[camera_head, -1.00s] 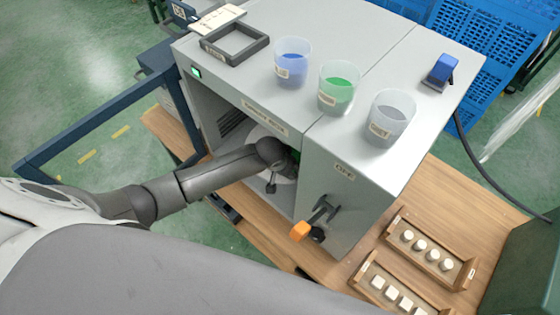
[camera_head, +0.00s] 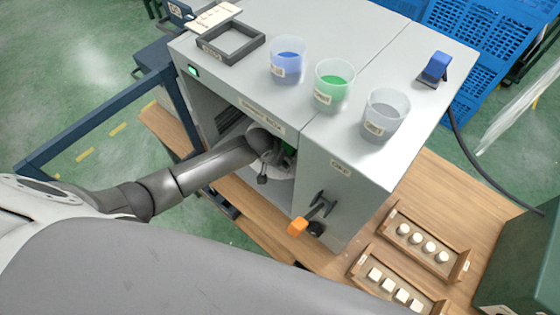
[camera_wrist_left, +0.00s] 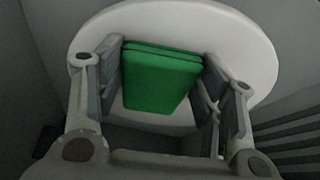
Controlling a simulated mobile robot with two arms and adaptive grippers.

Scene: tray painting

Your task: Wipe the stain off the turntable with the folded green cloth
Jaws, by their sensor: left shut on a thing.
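My left arm reaches into the open chamber of the grey cabinet (camera_head: 330,170). In the left wrist view my left gripper (camera_wrist_left: 163,85) is shut on the folded green cloth (camera_wrist_left: 160,75), which lies between its fingers over the white round turntable (camera_wrist_left: 235,45). I cannot tell whether the cloth touches the turntable. In the head view only a bit of the cloth (camera_head: 289,149) and part of the turntable (camera_head: 282,188) show beside the wrist. No stain is visible; the cloth and gripper hide part of the turntable. My right gripper is not in view.
On the cabinet top stand cups with blue (camera_head: 289,62), green (camera_head: 332,86) and grey (camera_head: 385,115) contents, a dark square frame (camera_head: 232,42) and a blue block on a stand (camera_head: 435,68). An orange-tipped handle (camera_head: 298,226) juts from the front. Two wooden trays (camera_head: 462,268) lie at lower right.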

